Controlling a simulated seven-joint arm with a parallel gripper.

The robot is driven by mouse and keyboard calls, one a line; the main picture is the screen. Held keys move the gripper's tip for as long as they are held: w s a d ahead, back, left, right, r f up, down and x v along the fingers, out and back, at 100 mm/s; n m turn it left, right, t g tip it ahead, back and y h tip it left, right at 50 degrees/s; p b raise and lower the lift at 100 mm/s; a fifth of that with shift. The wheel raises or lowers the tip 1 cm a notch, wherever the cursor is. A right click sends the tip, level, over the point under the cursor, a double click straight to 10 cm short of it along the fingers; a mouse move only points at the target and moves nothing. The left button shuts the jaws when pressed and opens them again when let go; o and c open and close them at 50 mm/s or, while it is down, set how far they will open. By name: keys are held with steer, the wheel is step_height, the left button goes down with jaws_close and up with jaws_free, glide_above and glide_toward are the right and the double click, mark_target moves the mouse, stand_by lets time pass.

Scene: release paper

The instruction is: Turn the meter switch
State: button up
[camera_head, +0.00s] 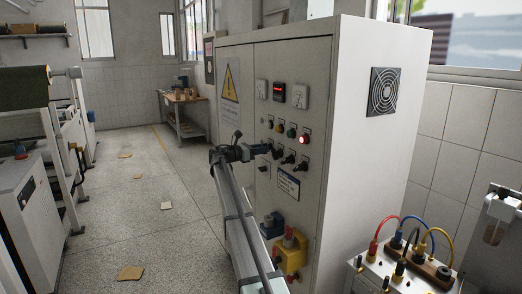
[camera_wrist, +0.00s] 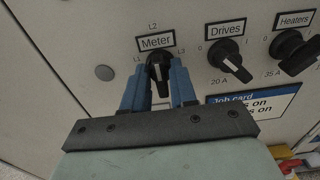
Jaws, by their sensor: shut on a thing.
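The meter switch (camera_wrist: 160,68) is a black rotary knob under a "Meter" label, with L1, L2 and L3 marked around it. In the wrist view my gripper (camera_wrist: 161,80) has its two blue fingers on either side of the knob, shut on it. The knob's pointer end is partly hidden between the fingers. In the head view my gripper (camera_head: 262,149) reaches the front panel of the grey control cabinet (camera_head: 330,220), and the meter switch is hard to make out there.
The Drives switch (camera_wrist: 230,62) and Heaters switch (camera_wrist: 293,50) sit close to the right. A job card (camera_wrist: 255,105) is below them. A red lit lamp (camera_head: 304,139) is above the switches. A yellow and red device (camera_head: 291,250) juts out lower on the cabinet.

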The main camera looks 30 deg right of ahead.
steer(key=shift+m, duration=0.4)
jaws_close()
steer(key=m, duration=0.7)
steer(key=shift+s+f+m, duration=0.1)
steer(key=shift+s+m, duration=0.05)
steer(key=shift+m, duration=0.55)
steer(key=o, duration=0.7)
jaws_free()
steer(key=a, duration=1.4)
